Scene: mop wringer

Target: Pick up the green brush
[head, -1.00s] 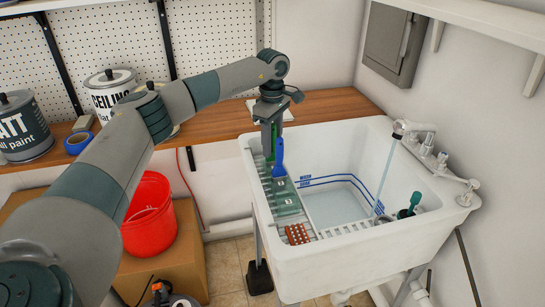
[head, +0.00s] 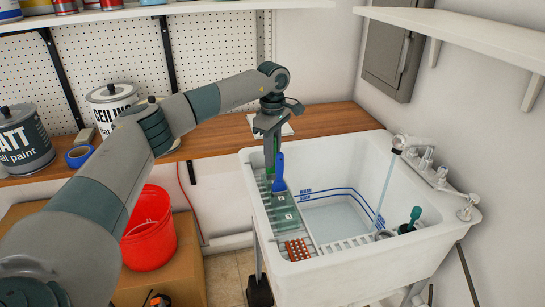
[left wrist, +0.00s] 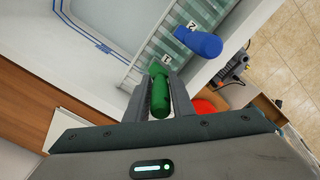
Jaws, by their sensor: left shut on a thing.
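The green brush (left wrist: 160,92) stands at the left side of the white sink, its handle between my left gripper's fingers. My left gripper (head: 271,150) points down there and is shut on that handle, which also shows in the left wrist view between the two fingers. The fingers hide much of the brush in the head view. A blue brush (head: 279,172) stands right beside it, outside the fingers; its rounded handle end (left wrist: 205,43) shows in the left wrist view. My right gripper is not in view.
The white sink (head: 345,262) has a ribbed left ledge with numbered green plates (head: 284,207) and an orange-brown block (head: 297,249). Water runs from the tap (head: 425,160). A teal-handled tool (head: 413,216) stands at right. A red bucket (head: 150,230) sits on a box at left.

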